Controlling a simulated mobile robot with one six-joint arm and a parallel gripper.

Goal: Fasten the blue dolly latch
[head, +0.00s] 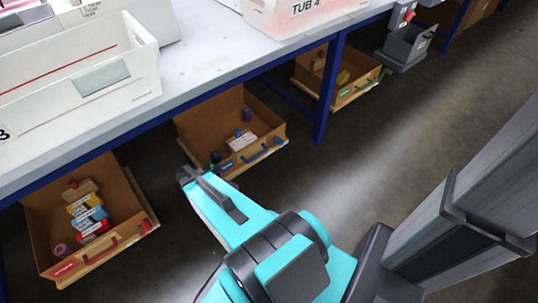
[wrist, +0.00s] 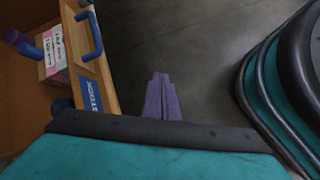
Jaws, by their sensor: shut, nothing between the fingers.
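The blue dolly (head: 186,128) is an open wooden box under the table, with a blue handle (head: 264,152) and a blue label on its front board. In the wrist view its front board (wrist: 103,75) runs down the left side, with the blue handle (wrist: 93,38) at the top. A dark blue rounded part (head: 215,157) shows at the box's left front corner; I cannot tell whether it is the latch or how it is set. My gripper (head: 186,175) is just in front of that corner. Its fingers (wrist: 161,97) are shut and empty, apart from the board.
A box with a red handle (head: 98,249) stands to the left, one with a green handle (head: 360,90) to the right. A blue table leg (head: 329,90) stands between the blue and green ones. The blue dolly holds a pink-and-white carton (head: 242,142). Open floor (head: 400,145) lies in front.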

